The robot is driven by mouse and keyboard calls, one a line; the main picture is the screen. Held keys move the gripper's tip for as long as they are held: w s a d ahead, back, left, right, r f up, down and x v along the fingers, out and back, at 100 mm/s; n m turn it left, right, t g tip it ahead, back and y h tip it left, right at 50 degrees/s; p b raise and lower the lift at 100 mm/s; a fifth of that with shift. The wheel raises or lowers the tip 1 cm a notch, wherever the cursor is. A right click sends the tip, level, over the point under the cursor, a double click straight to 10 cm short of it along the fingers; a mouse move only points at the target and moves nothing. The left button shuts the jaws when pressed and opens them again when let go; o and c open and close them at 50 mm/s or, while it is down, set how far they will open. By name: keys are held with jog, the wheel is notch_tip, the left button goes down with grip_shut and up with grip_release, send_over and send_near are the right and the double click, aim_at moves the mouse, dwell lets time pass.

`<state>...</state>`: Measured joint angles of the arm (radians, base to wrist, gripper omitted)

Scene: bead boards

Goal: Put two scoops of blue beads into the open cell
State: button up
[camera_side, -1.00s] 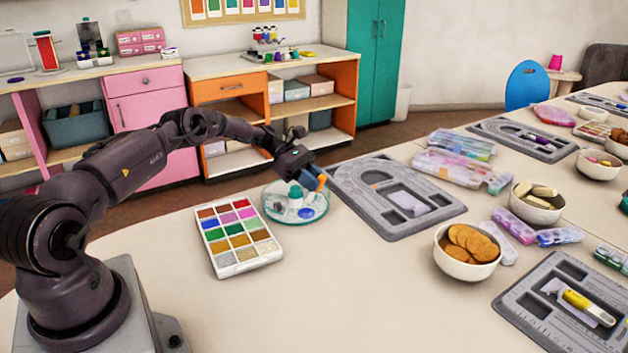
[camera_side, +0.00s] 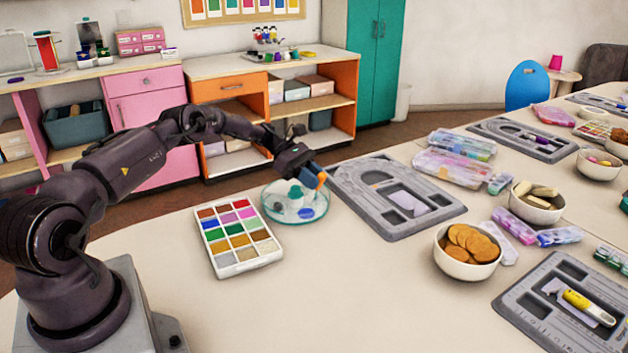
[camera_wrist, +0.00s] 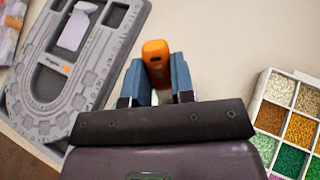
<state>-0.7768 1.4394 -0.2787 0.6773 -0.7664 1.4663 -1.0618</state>
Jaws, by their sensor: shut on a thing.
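My gripper (camera_side: 313,172) is over the far right part of a round clear dish (camera_side: 269,216). In the wrist view its blue fingers (camera_wrist: 158,78) are shut on an orange handle (camera_wrist: 156,58), which also shows in the side view (camera_side: 321,181). The handle's lower end is hidden, so I cannot tell whether it carries beads. A blue patch (camera_side: 306,213) shows in the dish, beside a whitish-green piece (camera_side: 294,196). The bead tray (camera_side: 248,267) has cells of several colours, including a blue one (camera_side: 211,222). I cannot tell which cell is the open one.
A grey bead board (camera_side: 395,228) lies right of the dish, with a pale lilac piece (camera_side: 408,202) on it. A bowl of round biscuits (camera_side: 467,270), plastic bead boxes (camera_side: 450,167) and another board (camera_side: 510,300) stand farther right. The front middle of the table is clear.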

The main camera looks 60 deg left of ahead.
notch_tip(320, 180, up, 5)
jog(key=shift+f, duration=0.4)
notch_tip(320, 180, down, 4)
jog(key=shift+f, duration=0.2)
jog(key=shift+w+d+f, duration=0.1)
jog(key=shift+d+f, duration=0.05)
jog(key=shift+f, duration=0.1)
jog(key=shift+w+d+f+g+y, duration=0.25)
jog(key=shift+d+g+y, duration=0.2)
jog(key=shift+g+y, duration=0.4)
jog(key=d+f+g+y, duration=0.1)
jog(key=y, duration=0.1)
jog(key=w+d+f+g+y, duration=0.1)
jog(key=y, duration=0.2)
jog(key=d+f+g+y, duration=0.1)
jog(key=y, duration=0.1)
jog(key=shift+w+d+f, duration=0.15)
jog(key=shift+w+f, duration=0.05)
jog(key=shift+f, duration=0.15)
jog(key=shift+r+g+y, duration=0.35)
jog(key=shift+r+y, duration=0.6)
